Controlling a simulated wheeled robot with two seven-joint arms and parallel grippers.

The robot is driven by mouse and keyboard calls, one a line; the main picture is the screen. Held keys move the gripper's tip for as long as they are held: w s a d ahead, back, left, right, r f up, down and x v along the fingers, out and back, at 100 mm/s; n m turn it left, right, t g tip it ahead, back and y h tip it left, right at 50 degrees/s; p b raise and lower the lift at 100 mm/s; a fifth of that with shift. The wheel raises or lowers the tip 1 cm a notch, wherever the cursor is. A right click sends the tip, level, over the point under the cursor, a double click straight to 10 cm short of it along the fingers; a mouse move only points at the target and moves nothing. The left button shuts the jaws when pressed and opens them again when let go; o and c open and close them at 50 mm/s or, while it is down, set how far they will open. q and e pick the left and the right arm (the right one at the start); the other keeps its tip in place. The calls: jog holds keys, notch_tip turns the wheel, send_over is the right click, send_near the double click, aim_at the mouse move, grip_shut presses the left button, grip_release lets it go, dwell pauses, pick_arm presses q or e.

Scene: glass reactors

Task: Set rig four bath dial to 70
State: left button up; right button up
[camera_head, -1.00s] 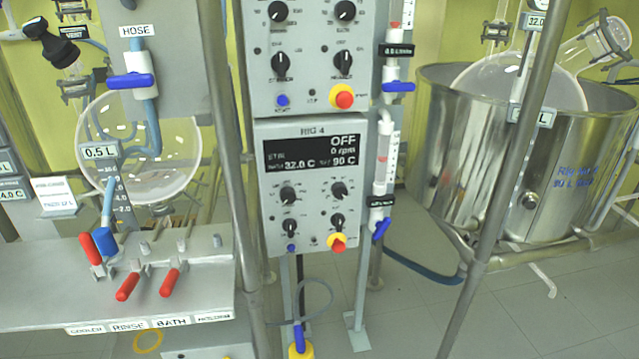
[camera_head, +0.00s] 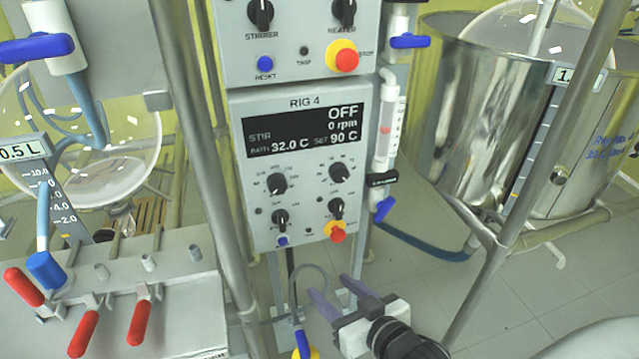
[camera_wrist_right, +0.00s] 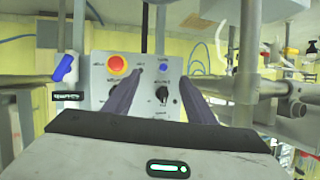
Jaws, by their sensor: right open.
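The rig 4 panel (camera_head: 302,155) faces me in the head view. Its display (camera_head: 305,131) reads OFF, 0 rpm, bath 32.0 C and set 90 C. Below it are an upper left dial (camera_head: 277,183), an upper right dial (camera_head: 340,173) and two lower knobs; their small labels are unreadable. My right gripper (camera_head: 332,286) is open and empty, in front of and below the panel, touching no dial. In the right wrist view, its fingers (camera_wrist_right: 153,70) frame an upside-down panel face (camera_wrist_right: 148,92) with a black knob (camera_wrist_right: 162,93) between them. My left gripper is not in view.
A red button on a yellow collar (camera_head: 336,231) and a blue button (camera_head: 282,240) sit low on the panel. A metal post (camera_head: 212,150) stands left and a slanted pole (camera_head: 530,180) right. A steel vat (camera_head: 480,120) is behind the pole. Red-handled valves (camera_head: 140,322) are lower left.

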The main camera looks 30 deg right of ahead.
aim_at(341, 177)
jog(key=w+d+r+m+t+h+b, duration=0.1)
jog(key=w+d+r+m+t+h, duration=0.1)
jog(key=d+r, duration=0.4)
jog(key=w+d+r+m+t+h+b, duration=0.1)
jog(key=w+d+r+t+h, duration=0.15)
jog(key=r, duration=0.55)
jog(key=shift+g+y, duration=0.25)
jog(key=shift+y, duration=0.2)
jog(key=w, duration=0.3)
jog(key=w+d, duration=0.1)
jog(key=w, duration=0.2)
jog(key=w+d, duration=0.1)
jog(key=w, duration=0.2)
jog(key=shift+d+f, duration=0.2)
jog(key=shift+f, duration=0.05)
jog(key=shift+w+d, duration=0.1)
jog(key=shift+w, duration=0.35)
jog(key=shift+c, duration=0.2)
jog(key=c, duration=1)
